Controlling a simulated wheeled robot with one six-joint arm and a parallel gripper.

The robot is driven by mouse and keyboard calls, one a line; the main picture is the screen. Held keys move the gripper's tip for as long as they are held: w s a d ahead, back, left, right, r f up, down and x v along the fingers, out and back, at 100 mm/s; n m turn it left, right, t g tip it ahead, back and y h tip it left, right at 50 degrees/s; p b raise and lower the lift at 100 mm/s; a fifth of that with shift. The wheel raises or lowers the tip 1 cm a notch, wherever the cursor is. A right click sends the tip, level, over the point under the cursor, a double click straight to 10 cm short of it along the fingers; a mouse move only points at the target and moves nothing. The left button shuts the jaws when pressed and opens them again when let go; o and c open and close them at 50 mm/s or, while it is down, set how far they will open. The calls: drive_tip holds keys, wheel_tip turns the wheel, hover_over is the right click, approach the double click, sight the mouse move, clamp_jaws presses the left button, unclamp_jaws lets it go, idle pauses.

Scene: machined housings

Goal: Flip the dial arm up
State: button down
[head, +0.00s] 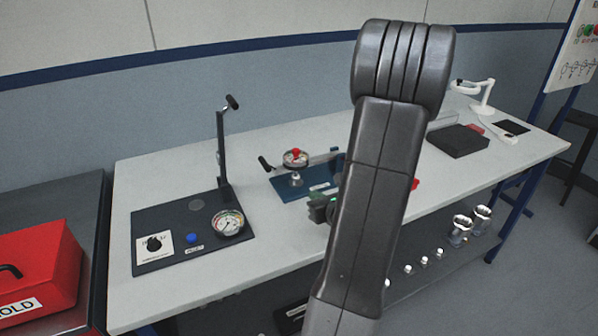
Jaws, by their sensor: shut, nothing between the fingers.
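The dial fixture has a blue base (291,189) on the bench, behind my arm as I look. Its dial arm (274,167) lies low and roughly level above the base, with a black handle at its left end. A round dial (295,158) with a red top sits along it. My own arm link covers the right side of the fixture. My gripper (320,208) is partly in view at the front of the blue base, mostly hidden by my arm. It is shut and empty; I cannot tell whether it touches the fixture.
A dark panel (175,231) with a knob, a blue button, a gauge (228,222) and a tall upright lever (222,150) stands to the left. A red box (40,265) is at far left. A black block (458,141) and white stand (484,100) are at right.

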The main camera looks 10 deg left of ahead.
sight(304, 159)
drive_tip(key=p+x, duration=0.1)
drive_tip(key=x, duration=0.8)
drive_tip(key=shift+a, duration=0.15)
drive_tip(key=r+p, duration=0.2)
drive_tip(key=r, duration=0.1)
drive_tip(key=shift+w+a, duration=0.1)
drive_tip(key=shift+w, duration=0.2)
drive_tip(key=shift+r, duration=0.35)
